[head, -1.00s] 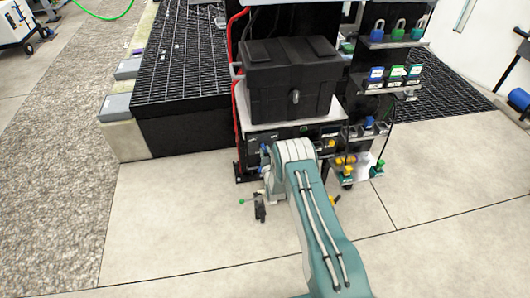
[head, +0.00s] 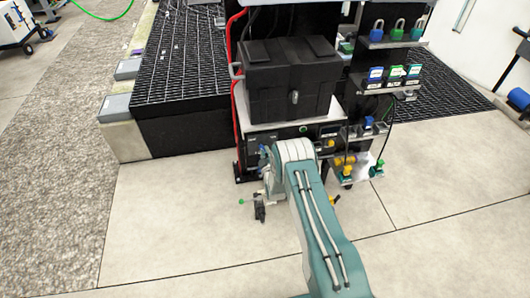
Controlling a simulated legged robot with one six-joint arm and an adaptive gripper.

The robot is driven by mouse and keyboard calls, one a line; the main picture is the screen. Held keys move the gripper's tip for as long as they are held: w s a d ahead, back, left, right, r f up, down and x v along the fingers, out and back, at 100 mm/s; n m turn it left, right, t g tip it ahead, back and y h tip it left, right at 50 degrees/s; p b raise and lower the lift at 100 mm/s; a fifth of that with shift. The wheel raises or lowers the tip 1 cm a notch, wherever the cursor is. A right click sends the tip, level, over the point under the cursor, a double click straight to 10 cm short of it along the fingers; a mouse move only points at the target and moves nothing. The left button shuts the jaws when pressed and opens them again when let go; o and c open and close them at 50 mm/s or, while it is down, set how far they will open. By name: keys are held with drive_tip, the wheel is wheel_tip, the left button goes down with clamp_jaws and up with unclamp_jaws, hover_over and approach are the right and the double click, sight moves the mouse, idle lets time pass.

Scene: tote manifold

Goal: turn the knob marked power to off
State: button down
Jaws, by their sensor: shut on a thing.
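The dark control panel (head: 262,138) is on the low front of the black stand, under a large black case. Small labels and a green round part (head: 303,129) show on it, but the lettering is too small to read. I cannot pick out the power knob or its setting. My teal and white arm reaches up to the panel, and its rounded joint covers part of the panel's lower front. My gripper's fingers are hidden behind the arm, so their contact with any knob does not show.
The black case (head: 290,75) sits above the panel. Right shelves hold padlocks (head: 398,28) and several coloured blocks (head: 395,72). A red hose (head: 232,90) runs down the stand's left side. A dark part (head: 260,213) is low by my arm. The pale floor in front is mostly clear.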

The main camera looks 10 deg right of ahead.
drive_tip(key=shift+s+a+f, duration=0.1)
drive_tip(key=shift+a+f, duration=0.05)
drive_tip(key=shift+f, duration=0.05)
drive_tip(key=c, duration=0.6)
unclamp_jaws()
drive_tip(key=shift+r, duration=0.1)
drive_tip(key=s, duration=1.1)
drive_tip(key=shift+s, duration=0.4)
